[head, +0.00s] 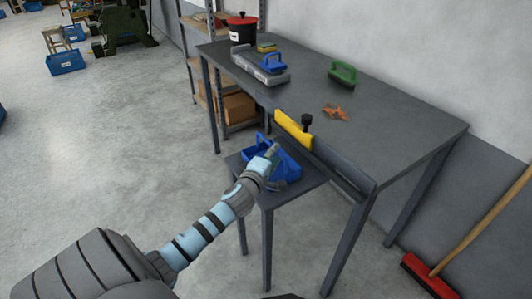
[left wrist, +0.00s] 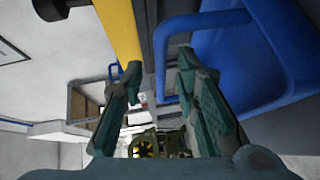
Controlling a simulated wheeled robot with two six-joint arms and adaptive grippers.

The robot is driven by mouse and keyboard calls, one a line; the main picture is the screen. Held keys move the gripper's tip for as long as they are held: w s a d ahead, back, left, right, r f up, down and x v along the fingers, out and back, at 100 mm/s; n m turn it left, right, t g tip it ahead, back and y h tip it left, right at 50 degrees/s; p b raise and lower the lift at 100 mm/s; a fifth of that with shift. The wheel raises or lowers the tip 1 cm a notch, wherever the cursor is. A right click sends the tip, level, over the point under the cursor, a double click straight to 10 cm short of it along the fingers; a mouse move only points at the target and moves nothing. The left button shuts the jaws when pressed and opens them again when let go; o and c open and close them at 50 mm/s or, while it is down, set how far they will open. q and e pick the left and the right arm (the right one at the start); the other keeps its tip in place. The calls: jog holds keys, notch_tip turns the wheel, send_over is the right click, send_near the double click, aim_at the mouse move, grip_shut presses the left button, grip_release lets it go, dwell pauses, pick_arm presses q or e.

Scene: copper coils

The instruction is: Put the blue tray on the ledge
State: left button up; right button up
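The blue tray (head: 293,172) has a raised handle and appears to rest on the low grey ledge (head: 312,176) beside the workbench; whether it touches fully is hard to tell. My left gripper (head: 273,153) is at the tray's handle, partly covering it. In the left wrist view the left gripper's fingers (left wrist: 157,85) stand apart. Part of the blue handle (left wrist: 205,20) shows in the gap and behind the right-hand finger, with the tray wall (left wrist: 275,55) at right. My right gripper is not in view.
A yellow bar (head: 292,129) with a black knob is on the workbench's (head: 400,120) near edge, close to the tray. A broom (head: 428,276) leans at right.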

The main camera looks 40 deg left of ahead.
pick_arm(q)
jog(key=v, duration=0.9)
jog(key=shift+s+p, duration=0.15)
jog(key=shift+p, duration=0.25)
jog(key=shift+d, duration=0.1)
